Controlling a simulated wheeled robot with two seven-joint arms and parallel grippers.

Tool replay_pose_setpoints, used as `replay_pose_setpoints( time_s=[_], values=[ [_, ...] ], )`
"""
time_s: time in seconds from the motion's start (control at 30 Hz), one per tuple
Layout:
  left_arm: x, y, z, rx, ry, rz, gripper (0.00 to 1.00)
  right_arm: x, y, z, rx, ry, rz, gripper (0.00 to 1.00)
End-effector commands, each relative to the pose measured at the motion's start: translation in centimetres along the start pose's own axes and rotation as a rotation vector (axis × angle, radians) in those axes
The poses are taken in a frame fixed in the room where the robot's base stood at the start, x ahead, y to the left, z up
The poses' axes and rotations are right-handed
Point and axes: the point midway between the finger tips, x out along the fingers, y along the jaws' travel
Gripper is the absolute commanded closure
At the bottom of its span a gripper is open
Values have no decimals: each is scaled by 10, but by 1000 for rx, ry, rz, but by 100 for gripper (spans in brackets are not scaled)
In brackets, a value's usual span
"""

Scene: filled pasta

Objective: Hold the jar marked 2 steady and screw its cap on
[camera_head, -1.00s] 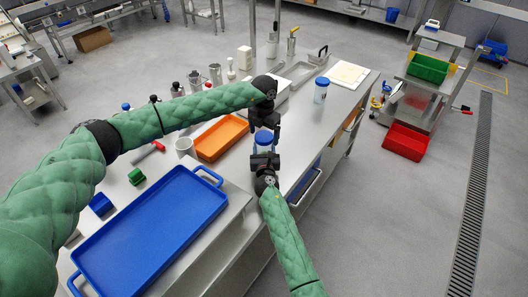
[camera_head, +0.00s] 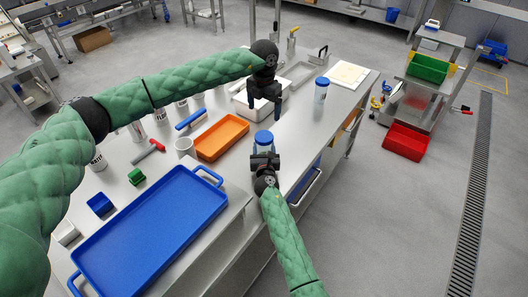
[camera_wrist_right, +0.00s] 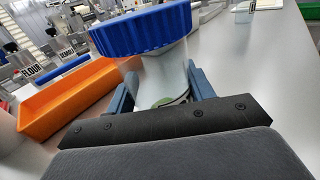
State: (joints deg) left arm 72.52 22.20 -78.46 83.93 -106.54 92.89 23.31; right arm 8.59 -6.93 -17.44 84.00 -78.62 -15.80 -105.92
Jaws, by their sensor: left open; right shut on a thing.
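A clear jar (camera_wrist_right: 165,82) with a wide ribbed blue cap (camera_wrist_right: 142,28) stands near the table's front edge. The cap sits on the jar's mouth; I cannot tell how tightly. A number on this jar is not readable. My right gripper (camera_head: 264,158) is shut around the jar below the cap, and its blue-grey fingers show on both sides of the jar in the right wrist view. In the head view the cap (camera_head: 263,137) shows just beyond that gripper. My left gripper (camera_head: 264,108) is open and empty, pointing down above and behind the cap, apart from it.
Another blue-capped jar (camera_head: 321,88) stands farther back on the table. An orange tray (camera_head: 221,138) lies left of the held jar, with a white bin (camera_head: 246,106) behind it. A large blue tray (camera_head: 150,232) fills the near left.

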Motion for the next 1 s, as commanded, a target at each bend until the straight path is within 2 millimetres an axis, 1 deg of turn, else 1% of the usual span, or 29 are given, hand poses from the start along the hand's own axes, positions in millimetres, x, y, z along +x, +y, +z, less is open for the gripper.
replay_pose_setpoints(
  time_s=[0.1, 0.13, 0.23, 0.27, 0.53, 0.67, 0.77, 1.0],
  values=[
    [0, 0, 0, 0, 0, 0, 12, 0, 0, 0, 0, -1, 0, 100],
    [0, 0, 0, 0, 0, 0, 12, 0, 0, 1, 0, -1, 0, 45],
    [0, 0, 0, 0, 0, 0, 12, 0, 0, 0, 0, -1, 0, 26],
    [0, 0, 0, 0, 0, 0, 12, 0, 0, 0, 0, 0, 0, 22],
    [0, 0, 0, 0, 0, 0, 12, 0, 0, 0, 0, 0, 0, 22],
    [1, 0, 0, 0, 0, 0, 12, -8, 0, -1, 0, 1, 0, 22],
    [2, 0, 0, 0, 0, 0, 12, -20, -1, -1, -1, 0, -1, 22],
    [7, 0, 0, 0, 0, 0, 12, -57, 0, -2, 0, 0, 1, 22]
  ],
)
